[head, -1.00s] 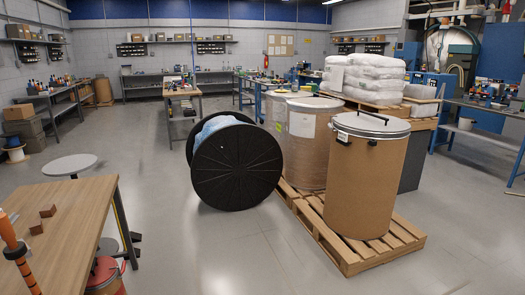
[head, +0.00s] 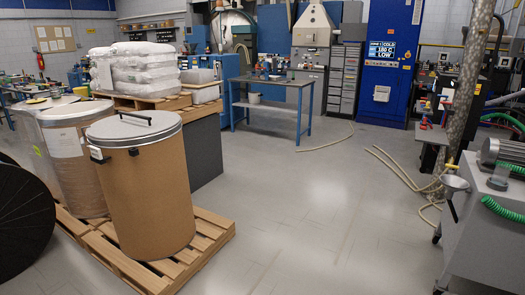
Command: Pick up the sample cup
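I cannot pick out the sample cup for certain. A small whitish cup-like container (head: 254,98) stands on the lower shelf of the blue-legged workbench (head: 275,82) in the head view, too small to identify. A grey funnel- or scoop-shaped piece (head: 455,183) sits at the left edge of the grey cart at the right; I cannot tell if it is a cup. Neither of my grippers is in view.
A brown drum with a grey lid (head: 150,190) stands on a wooden pallet (head: 215,232) at the left, beside other drums. A black reel (head: 22,220) is at the left edge. Hoses (head: 400,172) lie on the floor near the grey cart (head: 485,235). The middle floor is clear.

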